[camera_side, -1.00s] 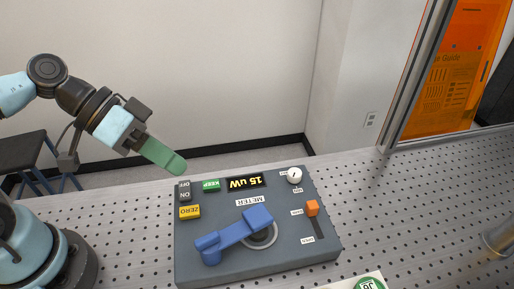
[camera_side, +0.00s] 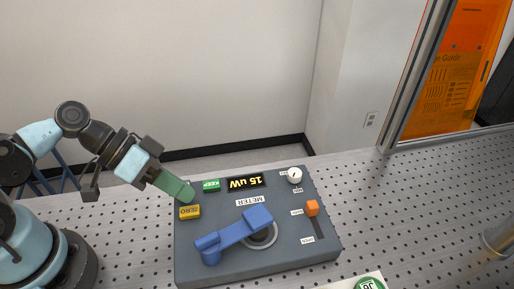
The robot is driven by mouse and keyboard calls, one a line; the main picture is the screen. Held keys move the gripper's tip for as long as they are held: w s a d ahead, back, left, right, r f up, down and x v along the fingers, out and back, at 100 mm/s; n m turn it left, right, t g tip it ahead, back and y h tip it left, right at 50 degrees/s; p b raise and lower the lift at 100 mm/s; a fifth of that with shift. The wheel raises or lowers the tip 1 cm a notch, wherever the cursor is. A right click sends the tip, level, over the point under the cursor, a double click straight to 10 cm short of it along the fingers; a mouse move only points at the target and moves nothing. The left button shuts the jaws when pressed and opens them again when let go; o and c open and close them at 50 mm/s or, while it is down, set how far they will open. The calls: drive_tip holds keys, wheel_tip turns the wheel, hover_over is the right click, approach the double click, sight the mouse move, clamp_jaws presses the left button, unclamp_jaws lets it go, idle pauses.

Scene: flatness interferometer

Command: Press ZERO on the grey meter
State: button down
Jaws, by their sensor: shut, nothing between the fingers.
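The grey meter (camera_side: 200,272) lies on the perforated table, its labels upside down in this view. Its yellow ZERO button (camera_side: 190,212) is at the left of the panel. My gripper (camera_side: 188,194) has green fingers, shut and empty, pointing down and right. The fingertips are just behind the ZERO button in the picture, over the panel's back left corner. They hide the ON/OFF switch there. I cannot tell whether the tips touch the panel. The display (camera_side: 246,182) reads 15 uW.
The panel also carries a green KEEP button (camera_side: 211,185), a white knob (camera_side: 294,175), a blue lever (camera_side: 235,234) and an orange slider (camera_side: 312,208). A green round label (camera_side: 369,284) shows at the front edge. The table (camera_side: 420,215) to the right is mostly clear.

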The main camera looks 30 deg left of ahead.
sight(185, 209)
drive_tip(key=shift+f, duration=0.75)
drive_tip(key=shift+f, duration=0.15)
idle(1.6)
drive_tip(key=shift+f, duration=0.3)
drive_tip(key=shift+f, duration=0.45)
idle(0.7)
drive_tip(key=shift+r, duration=0.15)
drive_tip(key=shift+s+r, duration=0.1)
drive_tip(key=shift+r, duration=0.65)
drive_tip(key=shift+r, duration=0.1)
drive_tip(key=shift+r, duration=2.4)
